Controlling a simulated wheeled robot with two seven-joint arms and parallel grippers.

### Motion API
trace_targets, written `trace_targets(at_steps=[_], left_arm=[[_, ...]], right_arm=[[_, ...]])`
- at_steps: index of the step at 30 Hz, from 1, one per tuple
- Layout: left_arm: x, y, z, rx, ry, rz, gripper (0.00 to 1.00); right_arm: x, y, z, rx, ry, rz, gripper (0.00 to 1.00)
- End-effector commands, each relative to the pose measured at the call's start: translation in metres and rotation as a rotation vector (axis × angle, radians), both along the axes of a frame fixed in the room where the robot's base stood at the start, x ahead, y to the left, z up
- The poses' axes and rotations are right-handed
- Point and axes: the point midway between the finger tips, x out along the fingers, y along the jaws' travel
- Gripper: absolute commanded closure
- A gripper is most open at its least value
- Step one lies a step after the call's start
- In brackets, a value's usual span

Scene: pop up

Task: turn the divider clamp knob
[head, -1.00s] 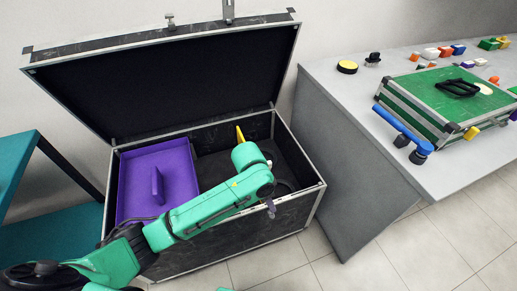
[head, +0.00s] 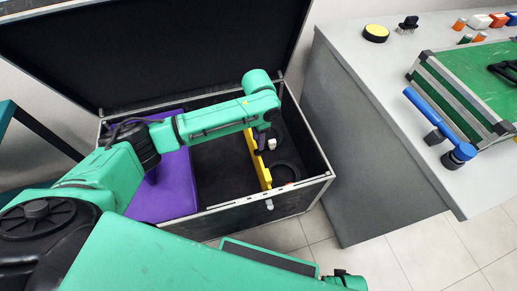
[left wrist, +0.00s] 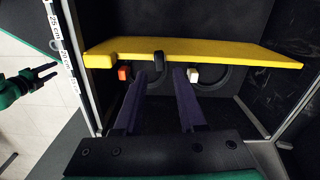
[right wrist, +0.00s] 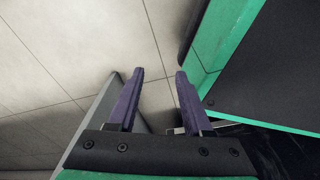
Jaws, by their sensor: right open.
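The yellow divider (head: 257,165) stands across the inside of the open black case. In the left wrist view the divider (left wrist: 220,50) carries a small black knob (left wrist: 158,60) near its middle. My left gripper (left wrist: 160,73) is open, its purple fingertips on either side of and just short of the knob; I cannot tell whether they touch anything. In the head view the left gripper (head: 264,138) is over the case by the divider, and the knob is not distinguishable. My right gripper (right wrist: 159,73) is open and empty above the tiled floor.
A purple tray (head: 172,190) fills the left part of the case. An orange block (left wrist: 124,73) and a white block (left wrist: 193,75) show below the divider's edge. The case's front rim (head: 235,206) and raised lid bound the arm. A grey table stands right.

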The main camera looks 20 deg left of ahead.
Motion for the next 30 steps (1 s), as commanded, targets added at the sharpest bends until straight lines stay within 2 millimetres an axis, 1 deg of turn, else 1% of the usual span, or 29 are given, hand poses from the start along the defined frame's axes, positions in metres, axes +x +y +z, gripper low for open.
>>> trace_targets(at_steps=[1,5,13,14,18,23,24,26,27,30], left_arm=[[0.0,0.0,-0.007,0.0,0.0,0.0,0.6],[0.0,0.0,-0.014,-0.001,-0.001,-0.001,0.6],[0.0,0.0,-0.029,-0.001,-0.001,0.0,0.6],[0.0,0.0,-0.031,-0.001,-0.001,0.0,0.6],[0.0,0.0,-0.048,-0.001,0.001,0.001,0.6],[0.0,-0.001,-0.056,-0.002,0.001,0.001,0.6],[0.0,-0.001,-0.055,-0.001,0.0,0.001,0.68],[0.0,0.0,-0.055,-0.001,0.0,0.0,0.91],[0.0,0.0,-0.055,-0.001,0.0,0.0,1.0],[0.0,0.0,-0.055,-0.001,0.0,0.0,1.0]], right_arm=[[0.008,0.001,-0.002,0.001,-0.005,-0.003,0.5],[0.026,0.006,0.005,0.005,-0.008,-0.012,0.5],[0.06,0.014,0.026,0.012,-0.015,-0.029,0.5],[0.063,0.015,0.029,0.013,-0.016,-0.03,0.5],[0.072,0.018,0.041,0.017,-0.018,-0.032,0.5],[0.076,0.019,0.048,0.019,-0.017,-0.032,0.5],[0.076,0.019,0.049,0.019,-0.017,-0.032,0.5],[0.076,0.019,0.049,0.019,-0.016,-0.032,0.5],[0.076,0.019,0.049,0.019,-0.016,-0.032,0.5],[0.076,0.019,0.049,0.019,-0.017,-0.032,0.5]])
